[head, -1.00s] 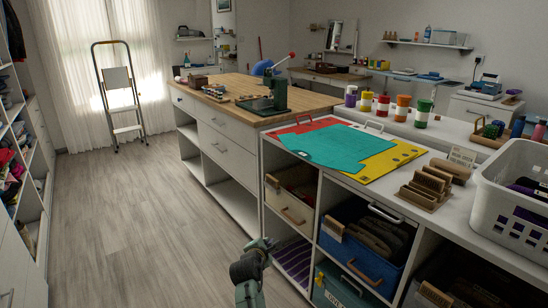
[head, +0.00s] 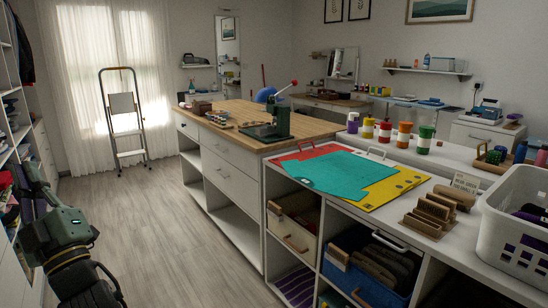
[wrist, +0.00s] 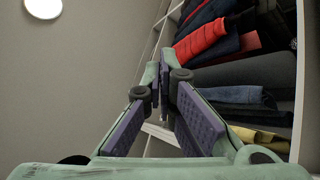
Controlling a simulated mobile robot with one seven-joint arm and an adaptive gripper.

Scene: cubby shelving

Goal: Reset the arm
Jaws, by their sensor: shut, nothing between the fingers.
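My gripper (wrist: 164,70) is shut and empty in the wrist view, its green fingers with purple pads meeting at the tips. It points upward, beside a shelf of folded clothes (wrist: 225,40) on the right of that view. In the head view my arm rises from the lower left corner, and my gripper (head: 28,185) is at the left edge in front of the left shelving (head: 12,140). Whether it touches the shelving cannot be told.
The wood-topped island (head: 255,131) and the white cubby counter (head: 440,195) stand to the right. Teal, red and yellow sheets and a white basket (head: 515,235) lie on the counter. The floor (head: 150,225) between is clear. A stepladder (head: 124,115) stands by the curtain.

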